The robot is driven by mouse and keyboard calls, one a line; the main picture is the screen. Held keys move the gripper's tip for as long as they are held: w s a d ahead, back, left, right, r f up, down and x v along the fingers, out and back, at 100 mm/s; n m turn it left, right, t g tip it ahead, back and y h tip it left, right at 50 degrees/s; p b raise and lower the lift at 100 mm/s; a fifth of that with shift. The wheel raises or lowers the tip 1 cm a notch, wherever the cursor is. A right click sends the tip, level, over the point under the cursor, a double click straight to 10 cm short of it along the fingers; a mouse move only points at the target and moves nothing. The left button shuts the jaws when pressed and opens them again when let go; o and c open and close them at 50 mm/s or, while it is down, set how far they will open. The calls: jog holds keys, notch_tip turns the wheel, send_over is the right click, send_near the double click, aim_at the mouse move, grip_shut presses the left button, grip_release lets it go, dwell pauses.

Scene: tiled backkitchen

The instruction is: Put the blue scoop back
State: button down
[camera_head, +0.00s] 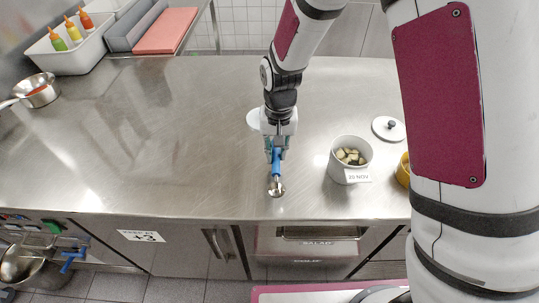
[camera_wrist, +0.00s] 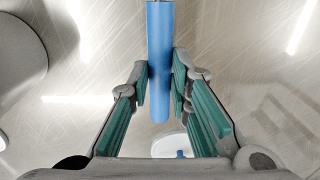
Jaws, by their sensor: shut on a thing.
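The blue scoop has a blue handle (camera_head: 277,161) and a small round metal bowl (camera_head: 276,189). My gripper (camera_head: 275,152) is shut on the handle, with the bowl end toward the counter's front edge. In the wrist view the handle (camera_wrist: 159,50) stands between the two green-padded fingers (camera_wrist: 160,78), and the bowl is out of frame. The scoop is over the steel counter (camera_head: 180,150); I cannot tell whether the bowl touches it. A white round dish (camera_head: 253,118) lies behind my gripper, partly hidden by it.
A white pot (camera_head: 343,173) of diced food, labelled 20 NOV, stands right of the scoop. A white lid (camera_head: 389,129) lies behind it; a yellow container (camera_head: 402,170) is partly hidden by my arm. A saucepan (camera_head: 38,91) and bottle bin (camera_head: 75,52) are left. The counter's middle left is clear.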

jog(key=shift+w+a+f, duration=0.2)
jog(key=shift+w+a, duration=0.6)
jog(key=shift+a, duration=0.1)
jog(key=shift+f+p, duration=0.4)
jog(key=shift+f, duration=1.3)
jog(key=c, duration=1.5)
grip_release()
notch_tip(320, 180, up, 12)
jog(key=shift+d+r+b, duration=0.1)
jog(key=shift+d+b, duration=0.05)
jog(key=shift+b, duration=0.6)
